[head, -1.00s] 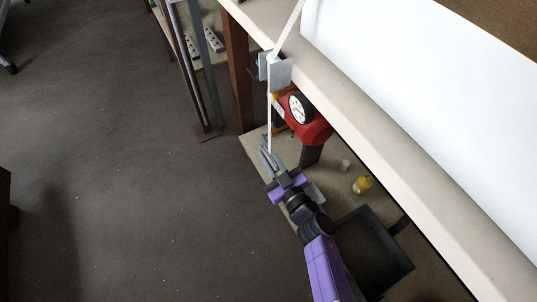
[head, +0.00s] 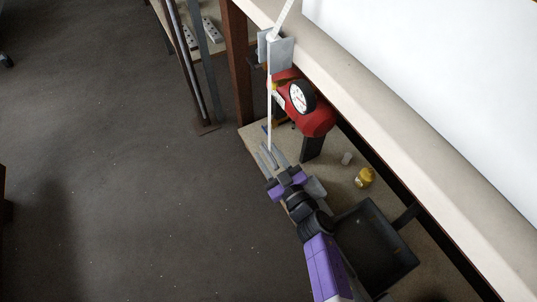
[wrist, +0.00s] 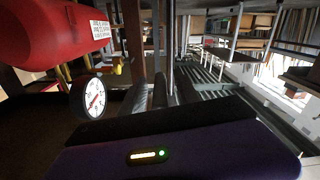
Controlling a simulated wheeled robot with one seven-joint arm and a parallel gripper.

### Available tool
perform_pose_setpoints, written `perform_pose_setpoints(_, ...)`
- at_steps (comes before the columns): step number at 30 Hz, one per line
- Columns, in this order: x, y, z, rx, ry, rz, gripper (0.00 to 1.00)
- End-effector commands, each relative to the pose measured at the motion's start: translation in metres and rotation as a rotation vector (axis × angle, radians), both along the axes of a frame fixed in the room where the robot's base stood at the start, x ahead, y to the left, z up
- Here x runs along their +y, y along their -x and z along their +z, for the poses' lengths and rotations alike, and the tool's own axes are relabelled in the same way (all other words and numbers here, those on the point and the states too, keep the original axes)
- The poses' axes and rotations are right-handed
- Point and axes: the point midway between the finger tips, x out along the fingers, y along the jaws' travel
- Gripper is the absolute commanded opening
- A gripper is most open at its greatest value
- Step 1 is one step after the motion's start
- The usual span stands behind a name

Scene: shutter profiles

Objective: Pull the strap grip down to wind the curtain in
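The narrow white strap (head: 269,115) hangs straight down from a grey metal guide (head: 281,53) at the bench edge in the head view. Its lower end reaches down to between the fingertips of my gripper; I cannot make out a separate strap grip there. My gripper (head: 268,153) points up toward the strap, its fingers apart with a gap between them. Contact with the strap cannot be told.
A red machine with a dial (head: 312,108) stands close right of the strap; its dial (wrist: 93,97) also shows in the wrist view. A yellow bottle (head: 365,177) and a black case (head: 376,245) are on the lower shelf (head: 255,138). Open floor lies to the left.

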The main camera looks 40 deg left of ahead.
Motion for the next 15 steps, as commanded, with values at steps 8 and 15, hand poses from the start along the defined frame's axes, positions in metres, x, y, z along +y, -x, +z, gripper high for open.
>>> perform_pose_setpoints(8,-0.002,0.0,0.002,0.0,-0.001,-0.001,0.38)
perform_pose_setpoints(15,-0.03,0.011,0.006,0.002,-0.001,-0.005,0.38)
